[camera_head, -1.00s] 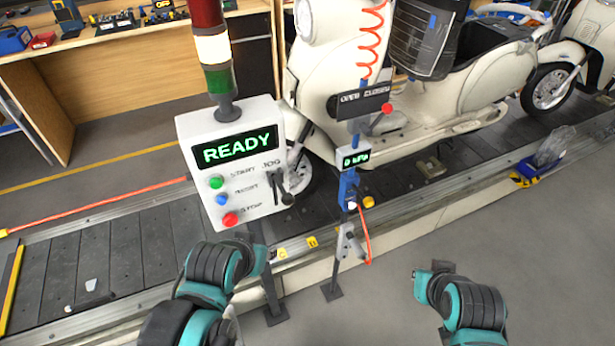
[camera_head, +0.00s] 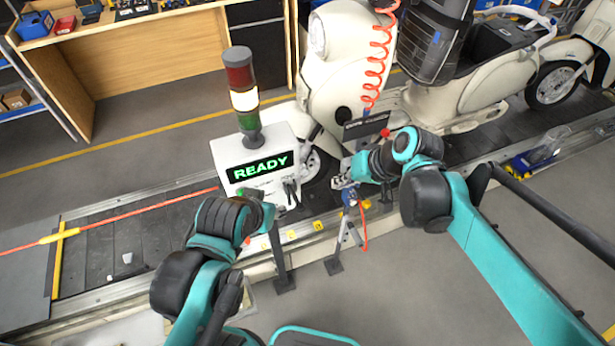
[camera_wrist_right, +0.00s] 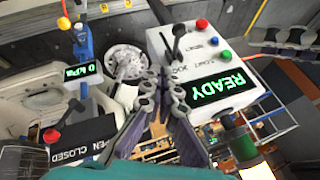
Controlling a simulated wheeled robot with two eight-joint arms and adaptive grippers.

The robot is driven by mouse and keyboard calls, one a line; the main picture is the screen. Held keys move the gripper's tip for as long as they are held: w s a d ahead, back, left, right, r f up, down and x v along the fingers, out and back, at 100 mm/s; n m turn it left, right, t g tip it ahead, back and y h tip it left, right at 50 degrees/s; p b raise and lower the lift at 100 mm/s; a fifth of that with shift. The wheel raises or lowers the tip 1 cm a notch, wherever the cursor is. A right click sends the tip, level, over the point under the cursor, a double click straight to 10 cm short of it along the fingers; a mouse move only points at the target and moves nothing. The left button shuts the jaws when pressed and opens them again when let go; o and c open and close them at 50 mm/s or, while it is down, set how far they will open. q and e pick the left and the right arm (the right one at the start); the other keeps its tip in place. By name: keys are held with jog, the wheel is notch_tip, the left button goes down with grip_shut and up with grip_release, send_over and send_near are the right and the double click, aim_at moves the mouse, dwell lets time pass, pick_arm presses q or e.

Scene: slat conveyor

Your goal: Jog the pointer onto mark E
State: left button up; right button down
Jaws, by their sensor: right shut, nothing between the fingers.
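The white control box (camera_head: 254,151) has a green READY display (camera_head: 263,166). Its dark jog lever (camera_head: 291,192) also shows in the right wrist view (camera_wrist_right: 178,35). Yellow mark tags (camera_head: 318,225) line the conveyor's near edge; I cannot read their letters or make out the pointer. My right gripper (camera_head: 342,182) is right of the box, apart from the lever. In the right wrist view its fingers (camera_wrist_right: 163,84) are shut and empty, in front of the box. My left gripper (camera_head: 264,214) is below the box's front; its fingers are unclear and my left arm hides some of the buttons.
A cream scooter (camera_head: 360,85) stands on the slat conveyor (camera_head: 165,235). A stack light (camera_head: 243,95) rises from the box. A blue post with a pressure display (camera_wrist_right: 82,72) and a red coiled hose (camera_head: 376,65) stand near my right gripper. The floor in front is grey.

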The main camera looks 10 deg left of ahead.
pick_arm(q)
jog(key=shift+r+p, duration=0.4)
jog(key=shift+r, duration=0.5)
pick_arm(e)
jog(key=shift+w+a+r+g, duration=0.15)
jog(key=shift+a+r, duration=0.2)
jog(key=shift+a, duration=0.2)
jog(key=shift+w+a+r+g, duration=0.15)
jog(key=shift+a+r, duration=0.2)
jog(key=shift+a, duration=0.2)
jog(key=b, duration=0.1)
send_near(295, 197)
jog(key=w, duration=0.2)
pick_arm(q)
jog(key=shift+f, duration=0.65)
pick_arm(e)
jog(key=f, duration=0.1)
jog(key=s+f, duration=0.2)
jog(key=f, duration=0.1)
jog(key=shift+s+a+f, duration=0.15)
jog(key=shift+a, duration=0.15)
